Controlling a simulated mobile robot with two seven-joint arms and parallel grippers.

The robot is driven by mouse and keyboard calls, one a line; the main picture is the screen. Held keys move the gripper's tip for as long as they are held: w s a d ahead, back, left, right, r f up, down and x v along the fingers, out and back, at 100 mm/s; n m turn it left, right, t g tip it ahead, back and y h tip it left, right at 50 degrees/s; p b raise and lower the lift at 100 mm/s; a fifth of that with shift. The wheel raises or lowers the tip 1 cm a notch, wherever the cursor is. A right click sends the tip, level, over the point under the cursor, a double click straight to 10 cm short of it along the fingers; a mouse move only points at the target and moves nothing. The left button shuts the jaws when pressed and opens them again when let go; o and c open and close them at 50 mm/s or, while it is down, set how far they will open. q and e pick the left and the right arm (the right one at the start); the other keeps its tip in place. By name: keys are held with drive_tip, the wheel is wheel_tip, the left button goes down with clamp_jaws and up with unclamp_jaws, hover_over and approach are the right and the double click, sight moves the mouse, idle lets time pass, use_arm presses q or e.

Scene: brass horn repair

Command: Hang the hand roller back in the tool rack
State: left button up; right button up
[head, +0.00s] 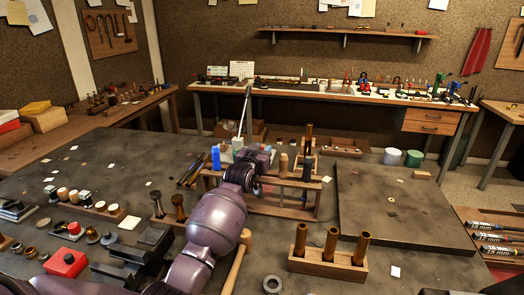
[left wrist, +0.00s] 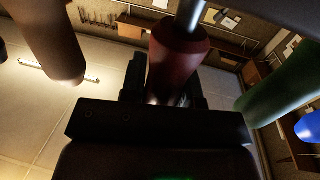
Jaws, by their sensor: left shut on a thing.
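The wooden tool rack (head: 310,183) stands in the middle of the dark bench in the head view. My left gripper (head: 262,157) is at the rack's upper left part, among the upright tool handles. In the left wrist view it is shut on a dark red handle (left wrist: 178,55) with a metal shaft, which looks like the hand roller. A brown handle (left wrist: 50,45) and a green handle (left wrist: 285,80) show on either side of it. My arm and gripper hide most of the held tool in the head view, so I cannot tell whether it sits in a slot.
A wooden block with brass tubes (head: 328,262) stands in front of the rack. A mallet (head: 236,262) lies beside my left arm. A blue handle (head: 216,157) is at the rack's left. A flat dark board (head: 400,215) to the right is mostly clear.

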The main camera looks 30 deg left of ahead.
use_arm(q)
drive_tip(key=shift+f+b, duration=0.45)
drive_tip(key=shift+f, duration=0.5)
drive_tip(key=o, duration=1.1)
use_arm(e)
drive_tip(key=shift+f, duration=0.5)
use_arm(q)
drive_tip(key=s, duration=0.3)
drive_tip(key=shift+s+d, duration=0.15)
drive_tip(key=shift+s, duration=0.05)
drive_tip(key=shift+s+d+r, duration=0.1)
drive_tip(key=shift+s+d, duration=0.1)
drive_tip(key=shift+s, duration=1.65)
drive_tip(key=shift+s+d, duration=0.15)
drive_tip(key=shift+s, duration=1.7)
use_arm(e)
drive_tip(key=shift+r, duration=0.25)
drive_tip(key=shift+w, duration=0.1)
